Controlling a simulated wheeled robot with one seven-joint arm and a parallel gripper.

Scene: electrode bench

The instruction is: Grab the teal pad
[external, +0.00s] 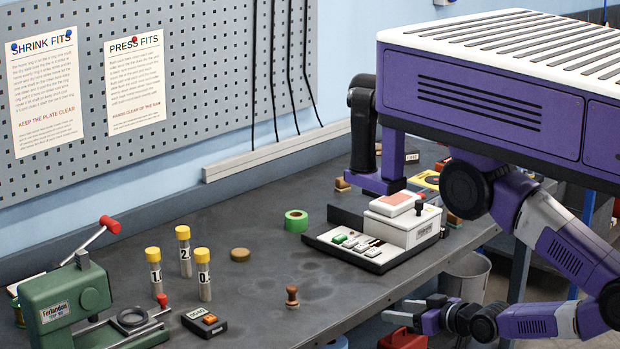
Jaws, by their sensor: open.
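No pad is clearly teal in this view. Small green pieces (339,239) lie in the dark tray (318,240), beside pale pieces and in front of a white box (410,228). They are too small to tell whether one is the teal pad. My gripper (391,310) is at the lower right, in front of the bench's front edge. Its fingers point left, apart and empty. It is well away from the tray and touches nothing I can see.
Yellow-capped vials (184,256), a brown peg (292,296), a small dark device (204,321) and a green press (62,300) occupy the left bench. A red object (402,340) is below my gripper.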

